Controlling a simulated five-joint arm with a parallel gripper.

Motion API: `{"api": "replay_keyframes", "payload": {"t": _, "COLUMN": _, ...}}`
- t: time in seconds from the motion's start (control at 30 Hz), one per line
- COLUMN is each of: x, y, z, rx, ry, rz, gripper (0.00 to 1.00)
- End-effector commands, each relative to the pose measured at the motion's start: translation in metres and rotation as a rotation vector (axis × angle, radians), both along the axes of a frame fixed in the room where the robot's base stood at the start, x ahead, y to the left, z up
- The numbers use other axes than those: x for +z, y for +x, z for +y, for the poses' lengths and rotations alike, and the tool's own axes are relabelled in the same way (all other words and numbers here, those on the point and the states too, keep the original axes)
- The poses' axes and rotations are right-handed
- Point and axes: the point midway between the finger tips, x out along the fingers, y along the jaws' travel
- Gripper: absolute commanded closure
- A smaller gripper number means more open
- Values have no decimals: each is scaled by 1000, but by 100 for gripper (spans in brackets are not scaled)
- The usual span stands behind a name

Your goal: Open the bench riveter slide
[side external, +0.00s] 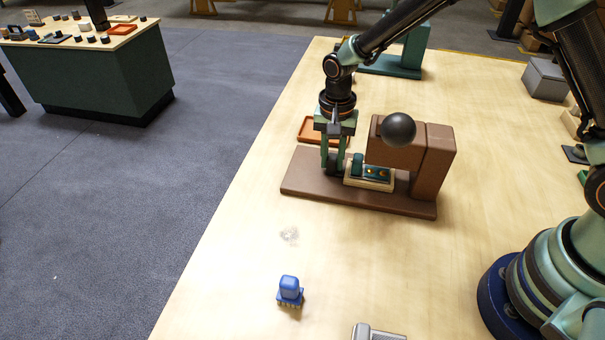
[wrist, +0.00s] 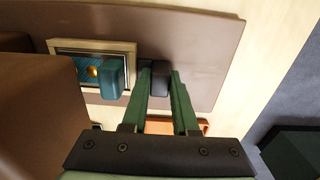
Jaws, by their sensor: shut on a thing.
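The bench riveter is a brown press with a flat base (side external: 300,178), an overhanging head (side external: 393,155) and a black ball (side external: 398,129). Its cream-framed slide (side external: 368,184) lies low at the head, with a teal inset and gold spots on top; the wrist view shows its frame (wrist: 92,46) too. A teal block (wrist: 113,78) stands at the slide's outer end. My gripper (side external: 334,170) points down over the base, left of the slide. In the wrist view my gripper (wrist: 160,74) is shut on a black handle (wrist: 160,80) beside the teal block. Its fingers partly hide the handle.
An orange tray (side external: 309,130) lies behind the riveter's base. A blue part with pins (side external: 289,291) stands near the front, and a grey object (side external: 376,332) sits at the front edge of view. A teal machine (side external: 405,63) stands at the back. The table between is clear.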

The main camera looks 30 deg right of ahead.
Motion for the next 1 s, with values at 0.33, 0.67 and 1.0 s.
{"api": "replay_keyframes", "payload": {"t": 0.33, "x": 0, "y": 42, "z": 40, "rx": 2, "ry": 2, "rz": -8, "gripper": 100}}
{"api": "replay_keyframes", "payload": {"t": 0.67, "x": 1, "y": 61, "z": 60, "rx": 0, "ry": 2, "rz": -6, "gripper": 100}}
{"api": "replay_keyframes", "payload": {"t": 1.0, "x": 1, "y": 60, "z": 59, "rx": 0, "ry": 1, "rz": -6, "gripper": 60}}
